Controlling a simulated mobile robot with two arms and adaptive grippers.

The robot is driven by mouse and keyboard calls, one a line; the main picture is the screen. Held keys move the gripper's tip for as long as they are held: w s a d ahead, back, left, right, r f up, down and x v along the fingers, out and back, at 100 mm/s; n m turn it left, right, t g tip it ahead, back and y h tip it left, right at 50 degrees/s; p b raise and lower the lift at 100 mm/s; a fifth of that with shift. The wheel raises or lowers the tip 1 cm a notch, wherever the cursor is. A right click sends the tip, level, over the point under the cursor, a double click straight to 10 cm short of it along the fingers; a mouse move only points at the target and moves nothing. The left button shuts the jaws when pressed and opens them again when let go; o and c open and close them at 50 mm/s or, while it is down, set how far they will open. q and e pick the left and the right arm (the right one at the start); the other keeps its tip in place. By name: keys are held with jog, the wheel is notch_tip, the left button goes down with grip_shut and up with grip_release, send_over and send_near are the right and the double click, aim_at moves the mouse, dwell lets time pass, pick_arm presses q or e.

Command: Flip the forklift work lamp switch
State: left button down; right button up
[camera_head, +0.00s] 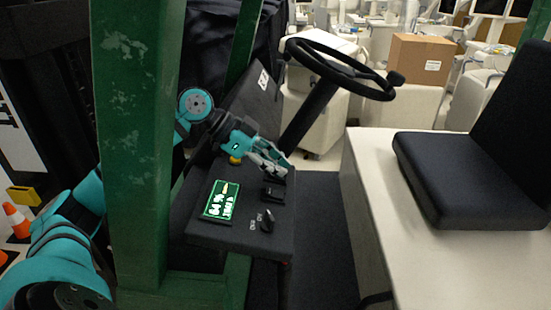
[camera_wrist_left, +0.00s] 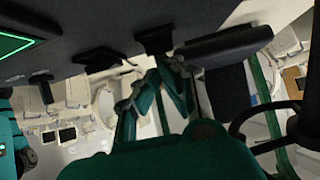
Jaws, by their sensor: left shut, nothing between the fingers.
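The forklift's dark console (camera_head: 190,210) carries a lit green display (camera_head: 220,200). A small black switch (camera_head: 272,191) sits at the display's upper right; a black knob or lever (camera_head: 267,219) beside small white lettering sits nearer the front. I cannot tell which is the work lamp switch. My left gripper (camera_head: 283,170) is shut and empty, just above and behind the black switch. In the left wrist view the gripper (camera_wrist_left: 156,72) points toward a dark switch (camera_wrist_left: 154,40) on the console's face, close to it; contact cannot be told. My right gripper is out of view.
A green post (camera_head: 135,130) stands between my left arm's lower links and the console. A black steering wheel (camera_head: 338,70) rises behind the gripper. A black seat (camera_head: 460,180) on a pale base is at the right. A cardboard box (camera_head: 420,59) stands far back.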

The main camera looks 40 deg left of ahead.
pick_arm(q)
jog(key=shift+s+a+f+b, duration=0.15)
jog(key=shift+a+f+b, duration=0.1)
jog(key=shift+a+b, duration=0.05)
jog(key=shift+s+a, duration=0.25)
jog(key=shift+a, duration=0.05)
dwell(0.3)
